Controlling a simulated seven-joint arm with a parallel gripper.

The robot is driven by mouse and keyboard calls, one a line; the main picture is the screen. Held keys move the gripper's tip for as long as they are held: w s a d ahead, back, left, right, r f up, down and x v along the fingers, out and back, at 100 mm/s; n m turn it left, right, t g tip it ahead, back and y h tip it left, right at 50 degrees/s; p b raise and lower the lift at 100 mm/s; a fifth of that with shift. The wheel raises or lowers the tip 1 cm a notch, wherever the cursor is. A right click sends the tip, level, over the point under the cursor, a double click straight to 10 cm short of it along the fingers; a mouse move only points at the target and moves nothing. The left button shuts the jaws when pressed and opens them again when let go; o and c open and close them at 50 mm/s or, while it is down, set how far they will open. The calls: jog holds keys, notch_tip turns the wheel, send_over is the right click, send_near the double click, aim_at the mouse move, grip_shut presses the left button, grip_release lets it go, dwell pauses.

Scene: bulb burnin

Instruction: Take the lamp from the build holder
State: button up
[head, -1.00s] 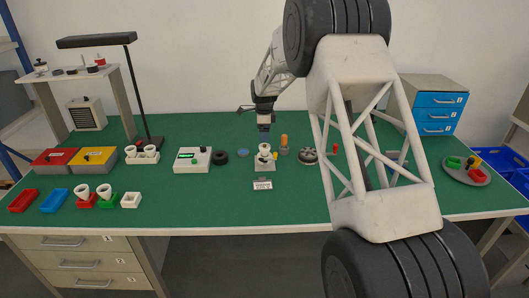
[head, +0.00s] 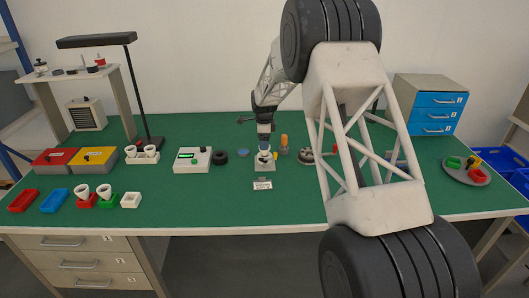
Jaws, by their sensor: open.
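The build holder (head: 265,167) is a small pale block in the middle of the green bench, behind a small label plate. The lamp (head: 264,156) stands in it as a small whitish shape, its upper part covered by my gripper. My gripper (head: 264,147) points straight down over the holder, with its fingertips at the lamp's top. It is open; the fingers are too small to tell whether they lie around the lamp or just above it.
A screwdriver with an orange handle (head: 284,143) and a dark round part (head: 305,156) stand close right of the holder. A black ring (head: 220,157) and a white meter box (head: 193,160) are to the left.

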jog(key=shift+f, duration=1.75)
jog(key=c, duration=1)
jog(key=shift+r, duration=0.1)
jog(key=shift+r, duration=4.95)
jog(key=shift+r, duration=0.15)
jog(key=shift+r, duration=2.05)
